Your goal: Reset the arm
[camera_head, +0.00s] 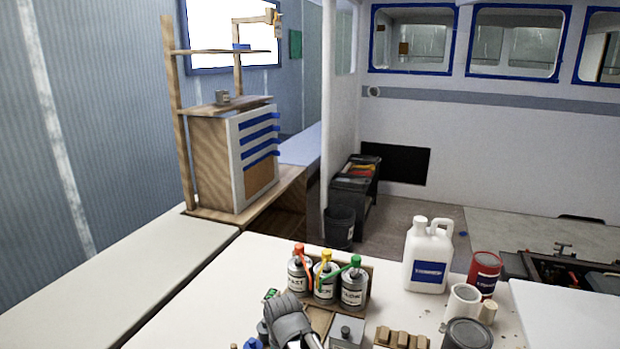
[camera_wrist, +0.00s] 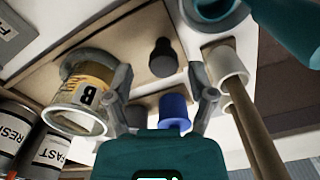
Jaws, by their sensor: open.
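My gripper (camera_wrist: 165,98) shows in the wrist view with its two grey fingers spread apart. Nothing is held between them. A blue cylinder (camera_wrist: 174,112) and a dark knob-shaped thing (camera_wrist: 162,58) show in the gap, beyond the fingers. In the head view a grey rounded part (camera_head: 288,318) at the bottom centre looks like part of my arm, low over the bench; the fingers cannot be made out there.
Bottles with red, yellow and green tops (camera_head: 325,280) stand in a wooden rack on the bench. A white jug (camera_head: 428,258), a red can (camera_head: 484,272) and a white mug (camera_head: 463,303) stand to the right. A pale cup (camera_wrist: 226,62) with sticks is near the right finger. The left bench (camera_head: 130,275) is clear.

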